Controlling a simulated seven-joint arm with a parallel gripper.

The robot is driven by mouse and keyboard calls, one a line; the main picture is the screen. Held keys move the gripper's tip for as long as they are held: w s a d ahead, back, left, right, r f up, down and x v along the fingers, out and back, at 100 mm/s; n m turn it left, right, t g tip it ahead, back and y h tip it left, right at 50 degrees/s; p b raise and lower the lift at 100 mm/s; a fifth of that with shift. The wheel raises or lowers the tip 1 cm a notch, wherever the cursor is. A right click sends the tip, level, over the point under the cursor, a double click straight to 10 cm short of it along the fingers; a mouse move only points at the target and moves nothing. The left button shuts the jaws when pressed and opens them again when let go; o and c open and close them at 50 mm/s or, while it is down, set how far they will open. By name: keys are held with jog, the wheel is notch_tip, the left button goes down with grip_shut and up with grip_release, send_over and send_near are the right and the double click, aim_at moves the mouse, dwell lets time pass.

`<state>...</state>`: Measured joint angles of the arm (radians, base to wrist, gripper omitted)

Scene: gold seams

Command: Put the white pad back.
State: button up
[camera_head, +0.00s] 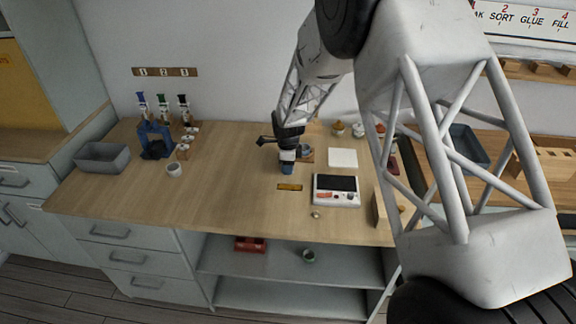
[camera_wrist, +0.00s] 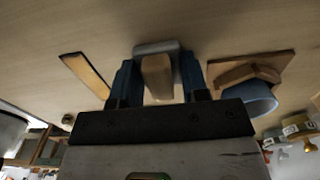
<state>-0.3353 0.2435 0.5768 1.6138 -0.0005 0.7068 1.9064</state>
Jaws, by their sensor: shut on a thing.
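My gripper (camera_wrist: 158,85) is shut on a tan wooden handle with a pale grey-white pad (camera_wrist: 157,47) at its far end, which I take to be the white pad. In the head view my gripper (camera_head: 287,168) points down over the middle of the wooden table; the held pad is mostly hidden there by the blue fingers. I cannot tell whether the pad touches the table. A flat white square (camera_head: 342,157) lies on the table to the right of my gripper.
A yellow strip (camera_head: 290,187) lies just in front of my gripper. A blue bowl (camera_wrist: 254,99) by a wooden block (camera_wrist: 250,72) is close by. A device with a dark screen (camera_head: 336,184) stands to the right. The table left of my gripper is clear up to a white cup (camera_head: 174,170).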

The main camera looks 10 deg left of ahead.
jog(key=shift+f, duration=0.5)
jog(key=o, duration=1)
jog(key=shift+s+f, duration=0.1)
jog(key=shift+f, duration=0.05)
jog(key=shift+c, duration=0.2)
jog(key=shift+s+f, duration=0.1)
jog(key=shift+f, duration=0.05)
jog(key=shift+s+f, duration=0.15)
notch_tip(320, 180, up, 14)
jog(key=shift+w, duration=0.35)
